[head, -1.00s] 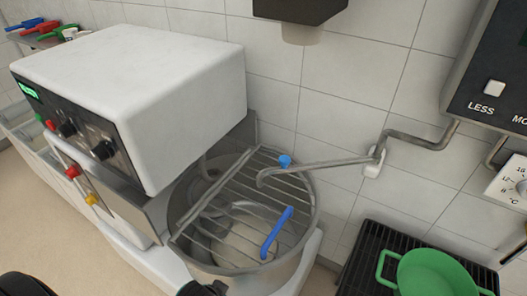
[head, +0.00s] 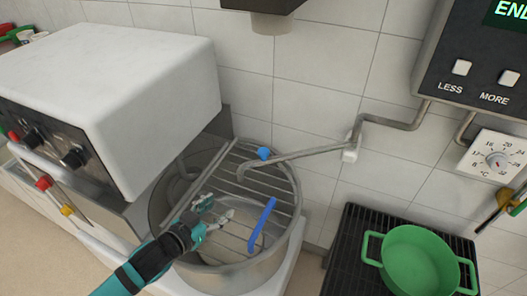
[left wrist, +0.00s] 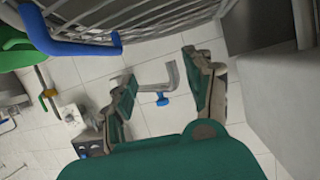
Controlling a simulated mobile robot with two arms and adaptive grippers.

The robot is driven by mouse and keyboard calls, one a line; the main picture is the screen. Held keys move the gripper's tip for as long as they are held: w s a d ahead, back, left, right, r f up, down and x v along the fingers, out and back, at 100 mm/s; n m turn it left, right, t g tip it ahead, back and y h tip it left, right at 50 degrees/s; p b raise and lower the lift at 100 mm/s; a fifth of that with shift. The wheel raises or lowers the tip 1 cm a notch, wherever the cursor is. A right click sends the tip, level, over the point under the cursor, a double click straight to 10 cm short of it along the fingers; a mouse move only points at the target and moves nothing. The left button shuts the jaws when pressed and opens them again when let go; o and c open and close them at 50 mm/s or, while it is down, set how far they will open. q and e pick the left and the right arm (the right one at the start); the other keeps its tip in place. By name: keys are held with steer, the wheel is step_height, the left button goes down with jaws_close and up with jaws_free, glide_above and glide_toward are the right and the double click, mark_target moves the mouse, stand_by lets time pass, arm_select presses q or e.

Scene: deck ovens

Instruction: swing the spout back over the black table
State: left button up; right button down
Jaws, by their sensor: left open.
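The spout (head: 300,153) is a bent grey metal pipe along the tiled wall. Its free end hangs over the mixer bowl (head: 278,262), and a blue knob (head: 263,153) sits near that end. The spout also shows in the left wrist view (left wrist: 172,78), between and beyond the fingers, with its blue knob (left wrist: 162,99). My left gripper (head: 217,208) is open and empty, over the bowl's wire guard, below and left of the spout end and apart from it. The black table (head: 345,270) has a slatted top and stands right of the bowl. My right gripper is not in view.
A green pot (head: 418,262) stands on the black table. The guard has a blue handle (head: 262,224). The white mixer housing (head: 120,60) is close on the left. A control panel (head: 480,75) and temperature dial (head: 497,160) are on the wall at right.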

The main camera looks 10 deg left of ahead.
mark_target(259, 154)
arm_select(q)
steer(key=w+a+r+m+h, duration=0.2)
steer(key=w+r+m+h, duration=0.15)
steer(key=r+h, duration=0.4)
steer(key=shift+m+t, duration=0.25)
steer(key=shift+t, duration=0.15)
steer(key=p+x, duration=0.4)
steer(key=x, duration=1.1)
steer(key=shift+d, duration=0.3)
steer(key=shift+x, duration=0.8)
steer(key=shift+f, duration=0.15)
steer(key=c, duration=0.9)
jaws_close()
steer(key=shift+w+f, duration=0.1)
